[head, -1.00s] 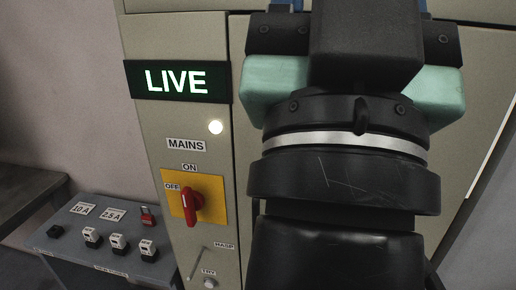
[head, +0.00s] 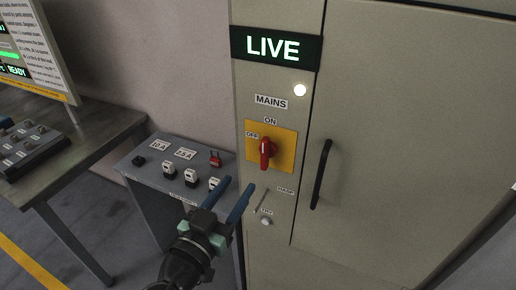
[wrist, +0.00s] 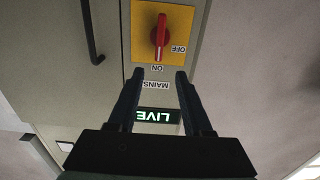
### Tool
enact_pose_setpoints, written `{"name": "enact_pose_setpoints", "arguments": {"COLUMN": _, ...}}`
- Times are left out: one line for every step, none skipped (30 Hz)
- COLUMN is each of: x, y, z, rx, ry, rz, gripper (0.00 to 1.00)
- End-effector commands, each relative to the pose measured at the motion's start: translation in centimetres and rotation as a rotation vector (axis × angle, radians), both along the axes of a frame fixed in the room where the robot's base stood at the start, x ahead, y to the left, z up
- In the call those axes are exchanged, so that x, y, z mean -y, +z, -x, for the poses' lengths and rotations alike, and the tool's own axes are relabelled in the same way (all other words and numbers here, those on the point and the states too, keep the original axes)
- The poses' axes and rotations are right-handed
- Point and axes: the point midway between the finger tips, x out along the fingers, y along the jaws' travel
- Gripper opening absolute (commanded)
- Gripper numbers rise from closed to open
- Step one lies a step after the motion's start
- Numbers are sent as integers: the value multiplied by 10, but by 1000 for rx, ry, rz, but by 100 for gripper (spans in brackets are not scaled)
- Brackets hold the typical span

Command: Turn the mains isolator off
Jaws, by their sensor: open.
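The mains isolator is a red rotary handle (head: 266,153) on a yellow plate (head: 287,150) on the cabinet front. Its handle stands upright, in line with the ON label (head: 270,121); the OFF label (head: 252,135) is at upper left. The LIVE sign (head: 272,48) above is lit. My gripper (head: 231,194) is open and empty, below and left of the handle in the head view. In the wrist view the picture is upside down, and the handle (wrist: 160,36) shows beyond the open fingers (wrist: 154,78), apart from them.
A grey stand (head: 150,178) left of the cabinet holds fuse blocks and a red padlock (head: 215,158). A black door handle (head: 321,174) is right of the isolator. A hasp (head: 262,201) and a round TRY button (head: 266,220) are below it. A workbench (head: 85,150) stands at far left.

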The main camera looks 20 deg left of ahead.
Motion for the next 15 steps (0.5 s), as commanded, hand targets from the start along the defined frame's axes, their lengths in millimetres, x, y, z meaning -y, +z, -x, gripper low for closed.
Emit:
{"name": "enact_pose_setpoints", "arguments": {"x": 0, "y": 2, "z": -4, "rx": 1, "ry": -2, "rz": 1, "gripper": 50}}
{"name": "enact_pose_setpoints", "arguments": {"x": 1, "y": 2, "z": -7, "rx": 1, "ry": -3, "rz": 1, "gripper": 50}}
{"name": "enact_pose_setpoints", "arguments": {"x": 1, "y": 3, "z": -12, "rx": 2, "ry": -4, "rz": 0, "gripper": 50}}
{"name": "enact_pose_setpoints", "arguments": {"x": 2, "y": 4, "z": -17, "rx": 2, "ry": -4, "rz": 0, "gripper": 50}}
{"name": "enact_pose_setpoints", "arguments": {"x": 2, "y": 4, "z": -21, "rx": 2, "ry": -4, "rz": 0, "gripper": 50}}
{"name": "enact_pose_setpoints", "arguments": {"x": 2, "y": 5, "z": -28, "rx": 1, "ry": -5, "rz": -1, "gripper": 50}}
{"name": "enact_pose_setpoints", "arguments": {"x": 2, "y": 5, "z": -34, "rx": 2, "ry": -5, "rz": 0, "gripper": 50}}
{"name": "enact_pose_setpoints", "arguments": {"x": 3, "y": 5, "z": -39, "rx": 2, "ry": -5, "rz": 0, "gripper": 50}}
{"name": "enact_pose_setpoints", "arguments": {"x": 3, "y": 5, "z": -47, "rx": 2, "ry": -5, "rz": 0, "gripper": 50}}
{"name": "enact_pose_setpoints", "arguments": {"x": 3, "y": 5, "z": -52, "rx": 1, "ry": -4, "rz": -2, "gripper": 50}}
{"name": "enact_pose_setpoints", "arguments": {"x": 3, "y": 5, "z": -57, "rx": 2, "ry": -4, "rz": -2, "gripper": 50}}
{"name": "enact_pose_setpoints", "arguments": {"x": 3, "y": 5, "z": -64, "rx": 2, "ry": -4, "rz": -1, "gripper": 50}}
{"name": "enact_pose_setpoints", "arguments": {"x": 4, "y": 5, "z": -70, "rx": 2, "ry": -5, "rz": -1, "gripper": 50}}
{"name": "enact_pose_setpoints", "arguments": {"x": 4, "y": 5, "z": -75, "rx": 2, "ry": -5, "rz": -1, "gripper": 50}}
{"name": "enact_pose_setpoints", "arguments": {"x": 4, "y": 5, "z": -82, "rx": 2, "ry": -4, "rz": -1, "gripper": 50}}
